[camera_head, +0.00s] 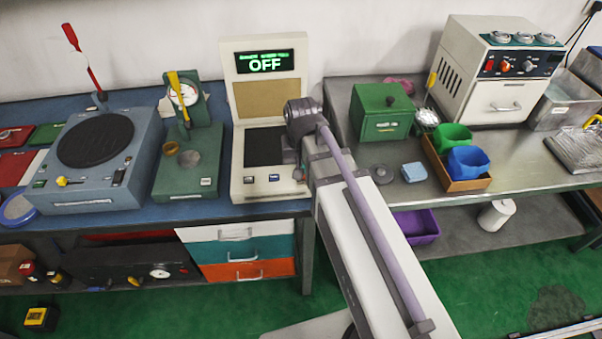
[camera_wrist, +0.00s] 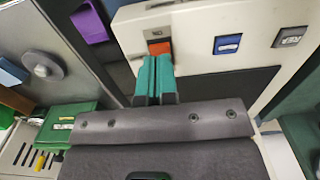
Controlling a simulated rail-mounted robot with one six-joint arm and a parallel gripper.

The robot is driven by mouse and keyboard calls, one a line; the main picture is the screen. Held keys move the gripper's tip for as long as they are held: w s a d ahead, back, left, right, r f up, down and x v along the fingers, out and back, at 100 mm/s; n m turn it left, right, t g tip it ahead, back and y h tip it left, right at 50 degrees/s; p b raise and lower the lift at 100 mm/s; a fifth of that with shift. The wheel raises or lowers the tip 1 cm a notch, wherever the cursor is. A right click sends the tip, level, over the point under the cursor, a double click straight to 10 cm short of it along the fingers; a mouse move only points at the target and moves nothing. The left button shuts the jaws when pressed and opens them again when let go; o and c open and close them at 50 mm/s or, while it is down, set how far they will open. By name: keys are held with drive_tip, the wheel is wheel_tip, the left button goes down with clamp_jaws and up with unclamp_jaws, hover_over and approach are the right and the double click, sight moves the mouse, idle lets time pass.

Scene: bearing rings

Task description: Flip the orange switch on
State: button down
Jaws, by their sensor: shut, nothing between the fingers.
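The cream device (camera_head: 262,189) stands on the blue bench, and its display (camera_head: 264,62) reads OFF in green. The orange switch (camera_wrist: 159,48) is on its front edge in the wrist view, set in a dark frame. In the head view my arm hides the fingers.
A blue button (camera_wrist: 228,44) and a grey button (camera_wrist: 289,37) sit beside the switch on the same panel. A green dial stand (camera_head: 190,150) is to the left. A green box (camera_head: 381,112) and orange tray (camera_head: 455,170) with cups stand on the metal bench to the right.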

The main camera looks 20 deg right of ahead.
drive_tip(key=shift+f+b, duration=1.1)
drive_tip(key=shift+f, duration=0.05)
drive_tip(key=shift+r, duration=0.15)
wheel_tip(320, 180, up, 7)
drive_tip(key=p, duration=0.7)
drive_tip(key=shift+s, duration=0.1)
drive_tip(key=s+n, duration=0.2)
drive_tip(key=s, duration=0.5)
drive_tip(key=shift+s, duration=0.2)
idle(0.5)
